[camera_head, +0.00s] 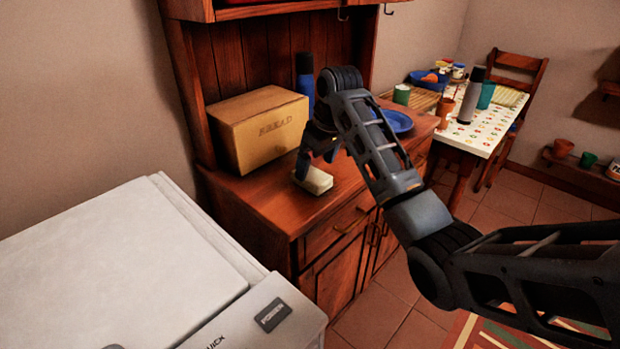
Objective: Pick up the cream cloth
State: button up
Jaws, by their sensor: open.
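The cream cloth (314,181) is a small folded block lying on the wooden top of the dresser (262,198), near its front edge. My gripper (316,164) is right over the cloth, pointing down, with its fingers at the cloth's upper left part. The fingers are open. The gripper body and arm hide part of the space behind it, and I cannot tell whether the fingers touch the cloth.
A bread box (258,128) stands behind the cloth, with a dark blue bottle (305,80) beside it. A blue plate (399,121) lies to the right. A white appliance (120,265) fills the lower left. A set table (478,133) and chair (520,70) stand farther back.

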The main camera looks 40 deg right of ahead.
aim_at(313, 174)
jog(key=x, duration=0.4)
jog(key=shift+f, duration=0.1)
jog(key=shift+c, duration=0.2)
jog(key=c, duration=1)
